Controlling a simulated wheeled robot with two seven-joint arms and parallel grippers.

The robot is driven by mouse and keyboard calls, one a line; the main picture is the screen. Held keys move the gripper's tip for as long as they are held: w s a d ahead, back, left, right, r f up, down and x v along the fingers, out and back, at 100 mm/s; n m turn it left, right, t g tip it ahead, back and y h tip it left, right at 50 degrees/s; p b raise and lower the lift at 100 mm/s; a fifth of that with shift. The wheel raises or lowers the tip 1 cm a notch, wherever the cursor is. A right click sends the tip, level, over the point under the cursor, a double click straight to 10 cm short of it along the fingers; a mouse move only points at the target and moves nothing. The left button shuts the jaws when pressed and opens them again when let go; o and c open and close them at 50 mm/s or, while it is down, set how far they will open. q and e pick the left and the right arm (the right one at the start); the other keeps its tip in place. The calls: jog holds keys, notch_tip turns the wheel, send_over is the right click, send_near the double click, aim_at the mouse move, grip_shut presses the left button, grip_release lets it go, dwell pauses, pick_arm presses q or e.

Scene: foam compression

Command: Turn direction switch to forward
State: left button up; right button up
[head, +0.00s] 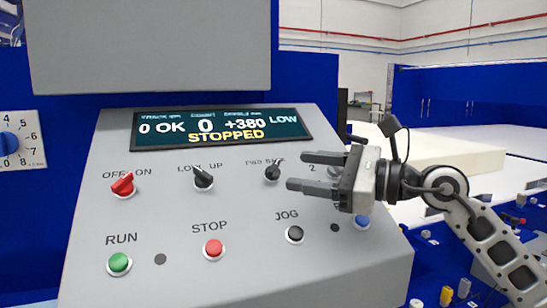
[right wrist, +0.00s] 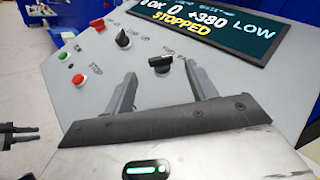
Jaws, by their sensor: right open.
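The direction switch (head: 272,171) is a black rotary knob on the sloped grey panel, under a partly hidden label beginning "FWD". Its pointer tilts up and to the right. It also shows in the right wrist view (right wrist: 161,63), ahead of the fingers. My right gripper (head: 298,171) is open and empty, just right of the knob, one finger higher than the other. In the right wrist view its fingertips (right wrist: 160,72) spread to either side of the knob, with no visible contact. My left gripper (right wrist: 20,134) shows partly at that view's left edge, its two dark fingers apart.
The display (head: 220,126) reads STOPPED. A red OFF/ON knob (head: 123,185) and black LOW/UP knob (head: 203,178) sit left of the switch. Green RUN (head: 119,263), red STOP (head: 213,248) and black JOG (head: 294,234) buttons sit below. My right gripper partly covers another knob.

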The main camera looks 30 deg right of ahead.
aim_at(277, 167)
jog(key=p+x, duration=0.1)
jog(key=x, duration=0.1)
jog(key=p+x, duration=0.1)
jog(key=x, duration=0.1)
jog(key=shift+w+a+r, duration=0.2)
jog(key=shift+w, duration=0.15)
jog(key=shift+p+x, duration=0.45)
jog(key=shift+x, duration=0.5)
jog(key=shift+f, duration=0.25)
jog(key=c, duration=1)
